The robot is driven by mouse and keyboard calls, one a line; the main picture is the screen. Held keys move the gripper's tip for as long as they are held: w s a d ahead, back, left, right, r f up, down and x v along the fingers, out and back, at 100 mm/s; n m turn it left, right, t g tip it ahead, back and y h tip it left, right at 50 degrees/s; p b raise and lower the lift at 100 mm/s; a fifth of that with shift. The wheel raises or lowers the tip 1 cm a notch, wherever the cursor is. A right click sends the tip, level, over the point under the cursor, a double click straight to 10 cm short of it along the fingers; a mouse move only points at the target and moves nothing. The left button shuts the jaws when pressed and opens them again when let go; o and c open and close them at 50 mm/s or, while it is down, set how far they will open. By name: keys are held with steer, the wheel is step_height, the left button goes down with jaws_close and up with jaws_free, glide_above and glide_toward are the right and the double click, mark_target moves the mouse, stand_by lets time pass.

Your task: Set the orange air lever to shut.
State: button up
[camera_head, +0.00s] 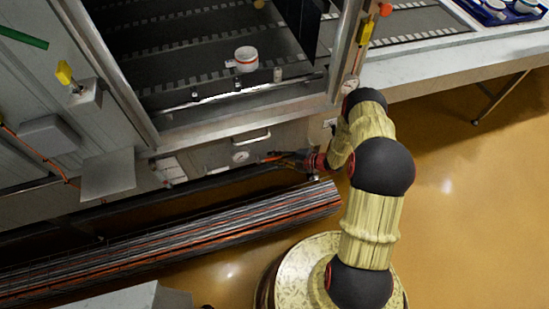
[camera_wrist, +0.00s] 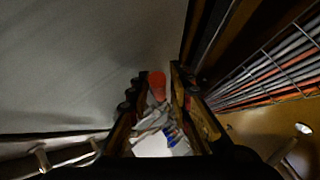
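The orange air lever (camera_head: 271,158) is a small orange strip low on the machine's front, beside a round gauge (camera_head: 240,156). My gripper (camera_head: 283,158) is at its right end and hides part of it. In the wrist view the orange end of the lever (camera_wrist: 157,84) stands between my two fingers (camera_wrist: 158,95). The fingers are apart, one on each side of it, and I see no clear grip on it. Pale and blue parts (camera_wrist: 152,130) show nearer the camera between the fingers; I cannot tell what they are. The lever's exact angle is unclear.
A cable tray (camera_head: 180,240) full of dark and orange lines runs below my gripper; it also shows at right in the wrist view (camera_wrist: 265,75). A drawer-like handle (camera_head: 252,138) is just above. A white cup (camera_head: 245,58) stands inside the machine.

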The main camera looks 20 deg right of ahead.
steer(key=v, duration=1.2)
steer(key=shift+f, duration=0.1)
